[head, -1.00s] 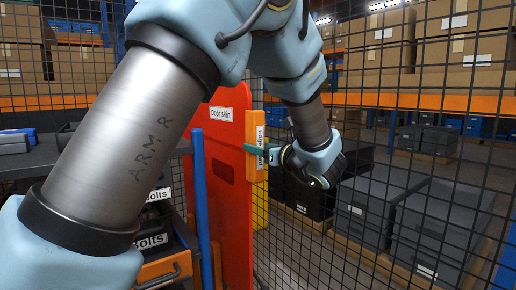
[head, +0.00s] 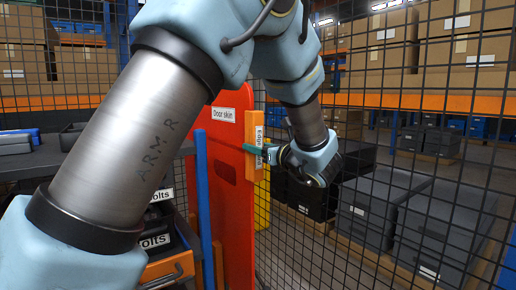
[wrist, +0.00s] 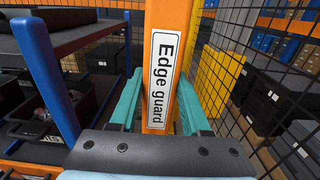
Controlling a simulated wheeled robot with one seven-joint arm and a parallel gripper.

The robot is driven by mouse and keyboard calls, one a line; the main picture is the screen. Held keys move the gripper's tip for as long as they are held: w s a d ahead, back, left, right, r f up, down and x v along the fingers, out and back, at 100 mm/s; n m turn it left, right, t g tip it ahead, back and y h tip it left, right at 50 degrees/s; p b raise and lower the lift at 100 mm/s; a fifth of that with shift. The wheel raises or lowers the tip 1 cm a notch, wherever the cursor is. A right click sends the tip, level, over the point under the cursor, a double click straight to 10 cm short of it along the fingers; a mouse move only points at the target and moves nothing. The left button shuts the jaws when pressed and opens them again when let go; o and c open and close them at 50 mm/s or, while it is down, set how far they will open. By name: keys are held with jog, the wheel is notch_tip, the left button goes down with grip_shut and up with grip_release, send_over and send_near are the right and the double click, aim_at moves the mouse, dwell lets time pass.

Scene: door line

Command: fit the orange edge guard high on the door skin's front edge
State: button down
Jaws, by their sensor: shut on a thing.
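The orange edge guard (head: 250,135) is an upright bar with a white "Edge guard" label, in the middle of the head view. It also stands upright in the wrist view (wrist: 166,20). My gripper (head: 258,150) is shut on it, with teal fingers on both sides of the bar in the wrist view (wrist: 160,85). The red door skin (head: 229,165) stands upright behind it, with a "Door skin" label near its top. The guard overlaps the upper part of the door's right edge in the head view. I cannot tell whether it is seated on that edge.
A blue post (head: 203,190) and a dark workbench (head: 95,165) with bins labelled "Bolts" stand left of the door. A wire mesh fence (head: 420,150) runs behind and to the right, with dark crates (head: 435,225) beyond it. A yellow post (head: 262,205) stands behind the door.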

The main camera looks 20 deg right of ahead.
jog(key=shift+w+a, duration=0.1)
jog(key=shift+w, duration=0.35)
dwell(0.5)
jog(key=shift+c, duration=1.4)
grip_release()
jog(key=s+d+b, duration=0.2)
jog(key=s, duration=0.8)
jog(key=shift+s, duration=0.3)
